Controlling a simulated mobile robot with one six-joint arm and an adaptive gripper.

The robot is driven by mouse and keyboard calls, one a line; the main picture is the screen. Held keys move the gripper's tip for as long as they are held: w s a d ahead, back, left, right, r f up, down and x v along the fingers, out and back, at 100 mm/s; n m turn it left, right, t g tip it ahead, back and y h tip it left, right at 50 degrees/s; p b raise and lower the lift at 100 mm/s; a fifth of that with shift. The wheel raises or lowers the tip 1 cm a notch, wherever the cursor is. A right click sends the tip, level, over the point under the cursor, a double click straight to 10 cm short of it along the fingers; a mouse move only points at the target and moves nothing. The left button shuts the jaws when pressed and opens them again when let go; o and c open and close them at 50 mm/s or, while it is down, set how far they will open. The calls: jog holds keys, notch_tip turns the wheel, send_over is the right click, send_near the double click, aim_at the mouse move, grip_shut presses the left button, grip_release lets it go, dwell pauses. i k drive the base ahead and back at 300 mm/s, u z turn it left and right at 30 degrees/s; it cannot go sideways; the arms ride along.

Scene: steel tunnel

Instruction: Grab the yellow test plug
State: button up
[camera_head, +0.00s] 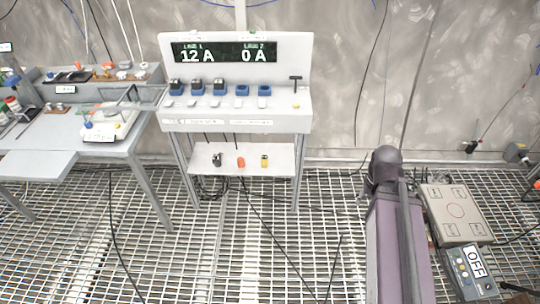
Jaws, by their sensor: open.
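A small yellow plug-like object (264,160) with dark parts stands on the lower shelf (285,155) of the white panel stand, at the right of a short row. An orange piece (241,162) is in the middle of that row and a dark grey piece (217,159) at its left. The yellow one looks like the test plug, but it is too small to make out fully. My gripper does not show in this view.
The stand (240,122) has a display reading 12 A and 0 A, with several blue sockets below. A cluttered grey workbench (40,135) is at left. A scale-like plate (457,212) with an OFF display lies at right. Cables cross the grated floor.

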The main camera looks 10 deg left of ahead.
aim_at(264, 160)
jog(key=i, duration=0.65)
jog(key=u, duration=0.65)
jog(key=i, duration=0.5)
jog(key=u, duration=0.3)
